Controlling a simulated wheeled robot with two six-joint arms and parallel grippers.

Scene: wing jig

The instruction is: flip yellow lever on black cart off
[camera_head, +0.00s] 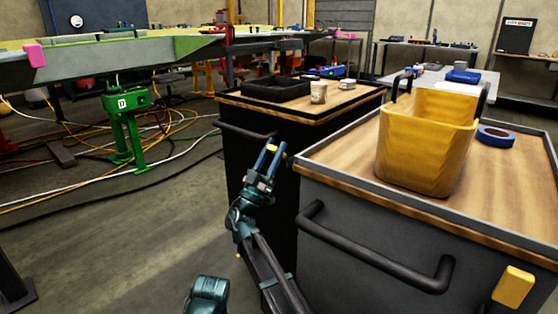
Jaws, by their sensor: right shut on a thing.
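The black cart (242,165) stands in the middle, with a wooden top and a dark handle on its front. My right gripper (272,157) is at the cart's front right, close to the neighbouring grey cart. Its blue fingers are shut on the small yellow lever (284,147), of which only a bit shows by the fingertips. The fingers hide the rest, so its exact position cannot be told.
The grey cart (375,265) stands close on the right, with a protruding handle (375,252), a yellow block (514,287), a yellow bin (425,145) and blue tape (496,136). A black tray (275,89) and cup (319,93) are on the black cart. Cables cross the floor at left.

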